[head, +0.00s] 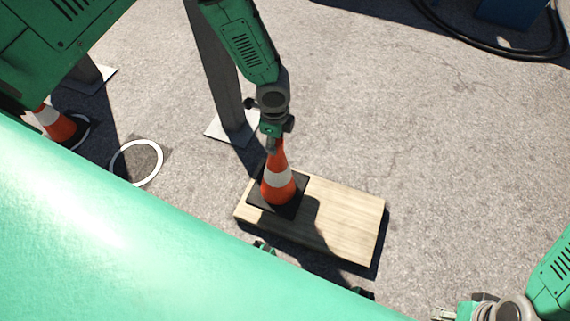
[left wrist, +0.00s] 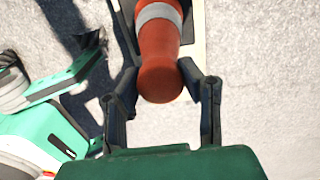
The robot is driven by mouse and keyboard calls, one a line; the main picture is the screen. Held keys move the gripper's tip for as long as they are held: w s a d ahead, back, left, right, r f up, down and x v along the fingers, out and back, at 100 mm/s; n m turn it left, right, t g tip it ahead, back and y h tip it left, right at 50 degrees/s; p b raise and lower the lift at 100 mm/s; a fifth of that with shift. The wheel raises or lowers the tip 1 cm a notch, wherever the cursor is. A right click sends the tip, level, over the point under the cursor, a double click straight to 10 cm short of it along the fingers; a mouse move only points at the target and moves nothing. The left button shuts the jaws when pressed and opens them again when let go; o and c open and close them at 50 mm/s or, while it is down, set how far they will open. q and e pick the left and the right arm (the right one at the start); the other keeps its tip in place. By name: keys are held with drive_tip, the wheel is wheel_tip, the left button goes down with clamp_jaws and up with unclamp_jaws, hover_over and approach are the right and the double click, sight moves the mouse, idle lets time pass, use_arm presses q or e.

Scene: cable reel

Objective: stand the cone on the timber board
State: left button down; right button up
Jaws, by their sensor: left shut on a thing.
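The orange cone (head: 277,190) with a white band and a dark square base stands upright at the left end of the pale timber board (head: 345,220). I cannot tell whether its base touches the board or hangs just above it. My left gripper (head: 272,142) is shut on the cone's tip from above. In the left wrist view the fingers (left wrist: 160,88) sit on both sides of the orange tip (left wrist: 160,80), and a strip of the board (left wrist: 199,40) shows behind. My right gripper (head: 441,314) shows only partly at the bottom right edge, away from the board.
A second cone (head: 55,124) stands at the left beside a white ring (head: 137,162) on the ground. A grey post (head: 218,75) with a foot plate rises behind the board. A black hose (head: 480,42) lies at the top right. The ground right of the board is clear.

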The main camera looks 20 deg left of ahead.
sight(277, 169)
use_arm(q)
wheel_tip(277, 169, down, 2)
drive_tip(key=shift+d+f+b, duration=0.1)
drive_tip(key=shift+f+b, duration=0.05)
drive_tip(key=shift+b, duration=0.15)
wheel_tip(277, 169, down, 4)
drive_tip(key=shift+r+b, duration=0.25)
drive_tip(key=shift+b, duration=0.45)
use_arm(e)
wheel_tip(277, 169, down, 3)
drive_tip(key=shift+r, duration=0.2)
use_arm(q)
drive_tip(key=c, duration=1.1)
unclamp_jaws()
drive_tip(key=shift+o, duration=0.2)
use_arm(e)
drive_tip(key=shift+d, duration=0.1)
use_arm(q)
drive_tip(key=shift+r, duration=0.1)
